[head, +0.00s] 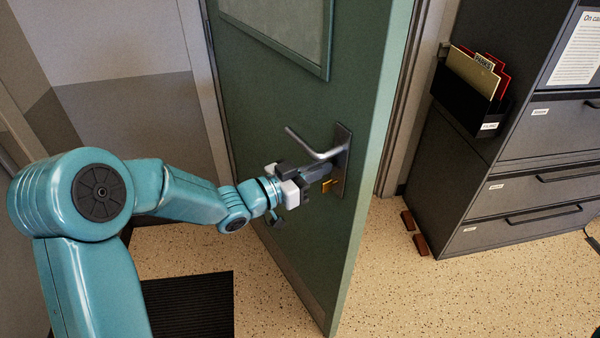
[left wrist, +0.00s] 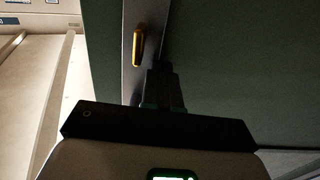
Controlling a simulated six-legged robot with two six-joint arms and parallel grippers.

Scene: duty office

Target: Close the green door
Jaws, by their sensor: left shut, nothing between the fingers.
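The green door (head: 270,110) stands ajar in the head view, its free edge to the right, swung away from the frame (head: 412,90). It has a lever handle (head: 312,145) on a dark plate (head: 341,165), with a brass piece (head: 329,185) below the lever. My left gripper (head: 328,172) is shut and empty, with its fingertips at the plate just below the lever; I cannot tell whether they touch. In the left wrist view the shut fingers (left wrist: 162,85) point at the green door (left wrist: 240,70), beside the plate (left wrist: 131,75) and the brass piece (left wrist: 138,47). My right gripper is out of view.
A dark filing cabinet (head: 520,190) with a folder holder (head: 468,100) stands right of the doorway. A black mat (head: 188,306) lies at lower left. The speckled floor (head: 440,295) right of the door is clear.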

